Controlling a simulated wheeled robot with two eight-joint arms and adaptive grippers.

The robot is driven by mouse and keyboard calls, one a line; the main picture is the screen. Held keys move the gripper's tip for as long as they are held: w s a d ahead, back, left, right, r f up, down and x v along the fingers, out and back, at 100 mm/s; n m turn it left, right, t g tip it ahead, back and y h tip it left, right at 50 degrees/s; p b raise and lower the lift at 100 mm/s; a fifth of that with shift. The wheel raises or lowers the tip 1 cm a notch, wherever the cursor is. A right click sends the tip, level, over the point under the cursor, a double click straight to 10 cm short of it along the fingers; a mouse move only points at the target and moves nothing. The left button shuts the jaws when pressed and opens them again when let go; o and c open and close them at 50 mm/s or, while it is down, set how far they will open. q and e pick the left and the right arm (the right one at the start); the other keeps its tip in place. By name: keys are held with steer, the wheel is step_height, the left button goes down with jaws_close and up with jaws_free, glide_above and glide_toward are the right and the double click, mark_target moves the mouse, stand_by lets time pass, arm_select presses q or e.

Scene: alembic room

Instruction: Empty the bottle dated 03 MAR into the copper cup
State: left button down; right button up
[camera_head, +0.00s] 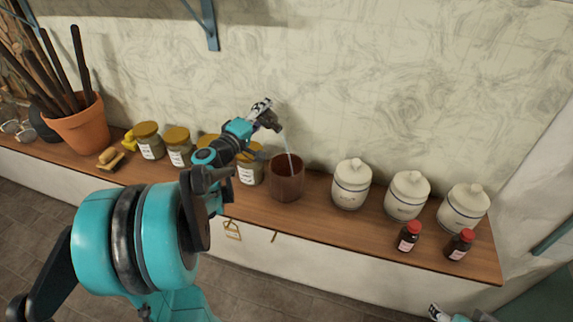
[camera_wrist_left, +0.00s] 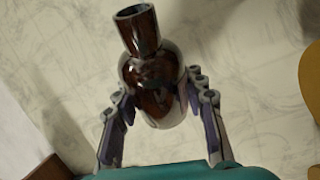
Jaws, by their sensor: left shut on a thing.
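My left gripper (camera_head: 264,108) is shut on a dark brown glass bottle (camera_head: 273,123), tilted with its mouth down to the right. A thin pale stream runs from the mouth into the reddish-brown copper cup (camera_head: 287,184), which stands upright on the wooden shelf. The wrist view shows the bottle (camera_wrist_left: 152,85) between the two fingers, with its neck open and uncapped. No label or date shows on it. Part of my right gripper (camera_head: 438,313) shows at the bottom edge; its jaws cannot be made out.
Two red-capped dark bottles (camera_head: 408,237) (camera_head: 459,245) stand at the shelf's (camera_head: 330,218) front right, their label text unreadable. White lidded jars (camera_head: 351,186) stand behind them. Yellow-lidded jars (camera_head: 150,146) and a terracotta pot (camera_head: 82,130) stand left. A blue bracket (camera_head: 210,28) hangs above.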

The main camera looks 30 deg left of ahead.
arm_select(q)
steer(key=shift+r, duration=0.15)
steer(key=shift+d+m, duration=0.1)
steer(key=shift+m, duration=0.2)
steer(key=shift+s+d+r+m, duration=0.1)
steer(key=shift+r+m, duration=0.15)
steer(key=shift+m, duration=0.05)
stand_by(0.3)
